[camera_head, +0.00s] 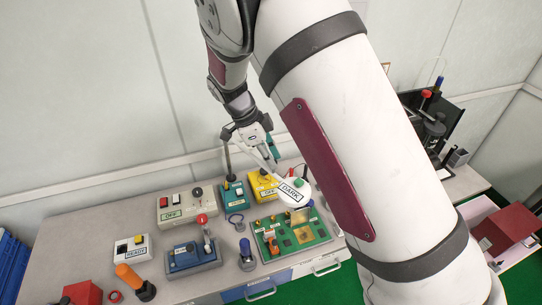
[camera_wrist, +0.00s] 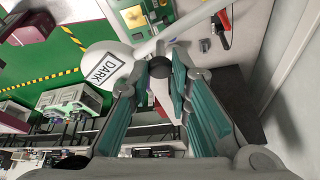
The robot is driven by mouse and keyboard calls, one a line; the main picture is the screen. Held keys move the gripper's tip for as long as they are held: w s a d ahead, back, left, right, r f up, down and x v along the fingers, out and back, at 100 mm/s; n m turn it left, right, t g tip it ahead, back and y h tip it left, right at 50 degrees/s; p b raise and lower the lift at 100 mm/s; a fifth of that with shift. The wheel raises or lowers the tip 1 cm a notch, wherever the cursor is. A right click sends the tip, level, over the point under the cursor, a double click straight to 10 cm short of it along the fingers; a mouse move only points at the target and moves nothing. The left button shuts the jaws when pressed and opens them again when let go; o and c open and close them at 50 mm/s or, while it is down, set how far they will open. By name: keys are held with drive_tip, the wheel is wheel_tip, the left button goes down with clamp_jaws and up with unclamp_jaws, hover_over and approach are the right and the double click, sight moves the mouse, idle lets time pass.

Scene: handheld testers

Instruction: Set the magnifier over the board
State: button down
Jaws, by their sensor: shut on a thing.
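The magnifier has a white round head (camera_head: 291,193) with a label reading DARK, on a thin pale arm. My gripper (camera_head: 262,146) is shut on a dark knob of that arm, above the back of the bench. In the wrist view, the magnifier head (camera_wrist: 104,66) lies left of my gripper (camera_wrist: 160,68), and the knob sits between its teal fingertips. The green board (camera_head: 272,248) lies on the bench with a gold square and several small parts on it.
Behind the board stand a teal box (camera_head: 233,196) and a yellow box (camera_head: 262,185). Left of it are a blue box (camera_head: 187,258) with a red-topped lever, a small blue-topped knob (camera_head: 246,257) and a beige OFF box (camera_head: 176,208). My large arm link hides the right side.

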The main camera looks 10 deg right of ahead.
drive_tip(key=c, duration=1.5)
unclamp_jaws()
drive_tip(key=shift+o, duration=0.2)
drive_tip(key=v, duration=1.2)
drive_tip(key=shift+d+r, duration=0.1)
drive_tip(key=shift+d, duration=0.05)
